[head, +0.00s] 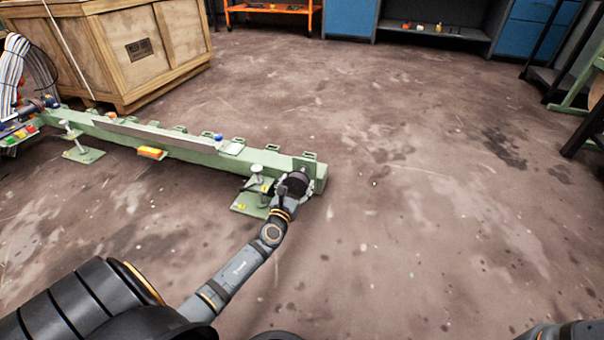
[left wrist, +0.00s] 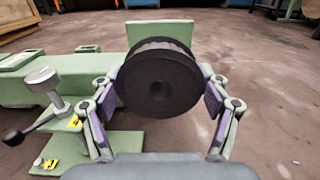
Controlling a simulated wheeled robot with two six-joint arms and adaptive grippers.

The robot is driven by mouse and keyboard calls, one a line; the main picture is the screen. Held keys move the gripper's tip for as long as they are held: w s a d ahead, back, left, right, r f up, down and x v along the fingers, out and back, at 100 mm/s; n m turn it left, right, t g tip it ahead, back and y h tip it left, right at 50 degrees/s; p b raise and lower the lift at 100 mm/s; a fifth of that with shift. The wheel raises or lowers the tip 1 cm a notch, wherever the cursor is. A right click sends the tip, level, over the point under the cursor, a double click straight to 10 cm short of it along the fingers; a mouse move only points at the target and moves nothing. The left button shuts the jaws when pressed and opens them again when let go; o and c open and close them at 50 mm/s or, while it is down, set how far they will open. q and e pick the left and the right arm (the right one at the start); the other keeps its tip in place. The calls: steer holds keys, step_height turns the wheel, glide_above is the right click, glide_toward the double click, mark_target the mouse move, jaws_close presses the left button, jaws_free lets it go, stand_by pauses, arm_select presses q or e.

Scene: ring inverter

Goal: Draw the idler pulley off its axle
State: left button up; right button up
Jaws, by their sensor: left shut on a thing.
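The idler pulley (left wrist: 158,68) is a black, flanged wheel facing the left wrist view, with a small dark hole at its centre. A green upright plate (left wrist: 160,30) stands behind it at the end of the green beam (head: 200,152). The axle is hidden by the pulley, so I cannot tell how far the pulley sits along it. My left gripper (left wrist: 160,88) is shut on the pulley, with purple pads at its left and right sides. In the head view my left gripper (head: 293,184) is at the beam's right end. My right gripper is not in view.
A green foot with a clamp screw (left wrist: 45,82) and dark-knobbed lever stands left of my gripper. A wooden crate (head: 140,48) stands behind the beam. Blue cabinets (head: 350,18) line the back. The floor right of the beam is clear.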

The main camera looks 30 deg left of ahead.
arm_select(q)
steer(key=shift+s+d+r, duration=0.15)
steer(key=shift+s, duration=0.35)
